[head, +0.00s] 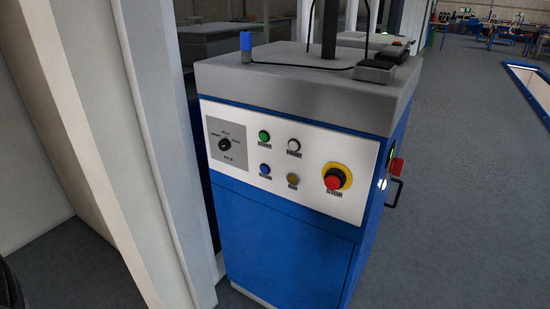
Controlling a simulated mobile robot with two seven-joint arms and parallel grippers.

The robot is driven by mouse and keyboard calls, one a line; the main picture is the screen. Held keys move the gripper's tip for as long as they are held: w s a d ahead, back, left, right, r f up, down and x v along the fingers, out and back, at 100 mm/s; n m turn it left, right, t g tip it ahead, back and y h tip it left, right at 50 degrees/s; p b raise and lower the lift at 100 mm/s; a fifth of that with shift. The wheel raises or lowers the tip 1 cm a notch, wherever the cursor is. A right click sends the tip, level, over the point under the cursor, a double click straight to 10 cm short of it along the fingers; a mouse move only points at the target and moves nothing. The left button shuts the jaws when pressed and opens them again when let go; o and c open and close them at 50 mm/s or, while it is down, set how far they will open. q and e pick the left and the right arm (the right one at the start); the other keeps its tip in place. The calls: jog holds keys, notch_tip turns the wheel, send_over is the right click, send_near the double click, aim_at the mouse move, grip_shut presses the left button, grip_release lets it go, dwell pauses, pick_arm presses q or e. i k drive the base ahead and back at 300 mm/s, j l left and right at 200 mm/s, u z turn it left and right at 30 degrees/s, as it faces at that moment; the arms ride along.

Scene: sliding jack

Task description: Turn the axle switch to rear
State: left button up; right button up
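The axle switch (225,144) is a small black round knob on a grey plate at the left end of the white control panel (313,204). Small labels sit around its upper side, and the word below it seems to read "AXLE". The labels and the knob's pointer are too small to read surely. The panel is on the front of a blue cabinet (280,250) with a grey top. Neither gripper can be made out in the head view, and nothing touches the knob.
Green, white, blue and yellow buttons and a red stop button (333,180) are right of the switch. A blue-capped item (246,41) and a black cable lie on the cabinet top. A pale column (160,130) stands close on the left. Open grey floor (460,200) lies right.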

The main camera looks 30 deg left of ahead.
aim_at(225, 144)
jog(key=u, duration=1.4)
jog(key=i+j+z, duration=0.1)
jog(key=j, duration=0.25)
jog(key=i+j+z, duration=0.15)
jog(key=i+j, duration=0.2)
jog(key=i+j+z, duration=0.1)
jog(key=j, duration=0.25)
jog(key=i+j+z, duration=0.1)
jog(key=i+j, duration=0.15)
jog(key=j, duration=0.15)
jog(key=i+j+z, duration=0.15)
jog(key=j, duration=0.25)
